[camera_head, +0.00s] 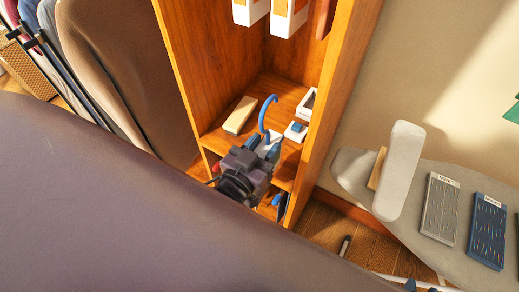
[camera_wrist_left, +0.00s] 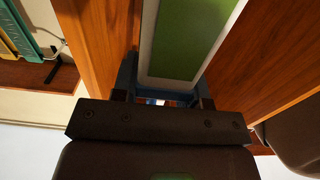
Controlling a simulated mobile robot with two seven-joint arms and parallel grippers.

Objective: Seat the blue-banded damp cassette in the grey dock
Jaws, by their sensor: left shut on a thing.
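My left gripper (camera_head: 264,150) reaches into the wooden closet at its lower shelf. In the left wrist view, its blue fingers (camera_wrist_left: 162,92) are shut on a white-edged cassette with a green face (camera_wrist_left: 183,38). No blue band shows on that face. In the head view the gripper mostly hides the held cassette. A small white block with a blue top (camera_head: 296,130) sits on the shelf just right of the gripper. I cannot tell which thing is the grey dock. My right gripper is not in view.
A blue hook (camera_head: 266,114) rises by the gripper. A pale wooden block (camera_head: 240,115) and a white open box (camera_head: 308,102) are on the shelf. Orange-faced white cassettes (camera_head: 289,17) are above. Grey (camera_head: 440,207) and navy (camera_head: 487,231) panels lie on the ironing board (camera_head: 349,174).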

